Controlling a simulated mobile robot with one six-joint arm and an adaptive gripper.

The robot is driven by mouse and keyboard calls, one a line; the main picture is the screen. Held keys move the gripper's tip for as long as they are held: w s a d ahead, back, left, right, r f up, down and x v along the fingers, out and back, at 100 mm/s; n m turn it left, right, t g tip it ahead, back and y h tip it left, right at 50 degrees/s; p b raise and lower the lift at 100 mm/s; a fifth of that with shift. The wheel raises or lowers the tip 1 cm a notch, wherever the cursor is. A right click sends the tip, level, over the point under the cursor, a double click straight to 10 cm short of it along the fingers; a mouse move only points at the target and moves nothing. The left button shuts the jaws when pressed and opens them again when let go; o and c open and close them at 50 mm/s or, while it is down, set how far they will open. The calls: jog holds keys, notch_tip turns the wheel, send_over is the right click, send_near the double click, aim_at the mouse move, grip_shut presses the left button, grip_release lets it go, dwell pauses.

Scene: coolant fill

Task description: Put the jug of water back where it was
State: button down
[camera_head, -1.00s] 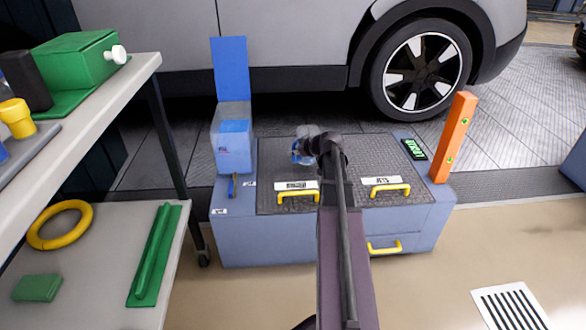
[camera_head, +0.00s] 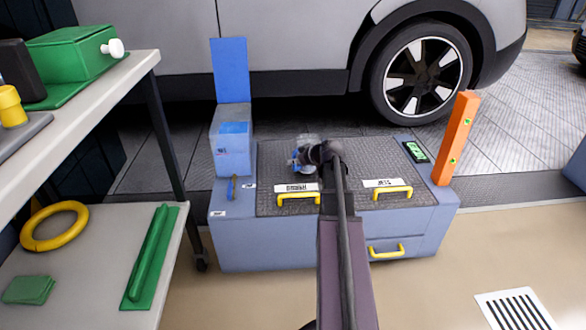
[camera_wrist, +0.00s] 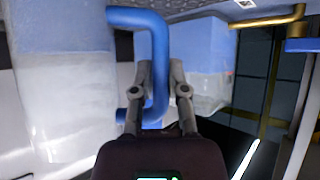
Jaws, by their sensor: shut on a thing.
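The jug (camera_head: 298,157) is a see-through vessel with blue parts, small and partly hidden behind my gripper in the head view. It is over the dark ribbed top of a blue chest; I cannot tell whether it touches it. In the wrist view the jug body (camera_wrist: 60,95) fills the left side, clear and whitish with a blue band. My gripper (camera_wrist: 160,85) is shut on its blue handle (camera_wrist: 158,45). In the head view my gripper (camera_head: 312,153) is just right of the jug.
The blue chest (camera_head: 290,240) has yellow handles and a drawer. A bluish tank (camera_head: 232,150) with a tall blue panel (camera_head: 231,70) stands at its left end. An orange post (camera_head: 456,138) stands at its right end. A shelf unit (camera_head: 95,105) is on the left, a car (camera_head: 290,40) behind.

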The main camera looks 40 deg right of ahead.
jog(key=shift+f+b, duration=0.5)
jog(key=shift+f, duration=0.3)
jog(key=c, duration=0.6)
grip_release()
jog(key=shift+c, duration=0.2)
jog(key=shift+s+r, duration=0.1)
jog(key=shift+s, duration=0.05)
jog(key=p+v, duration=0.6)
jog(key=v, duration=0.5)
jog(key=shift+s+r+p, duration=0.25)
jog(key=shift+s+p, duration=0.05)
jog(key=shift+p, duration=0.1)
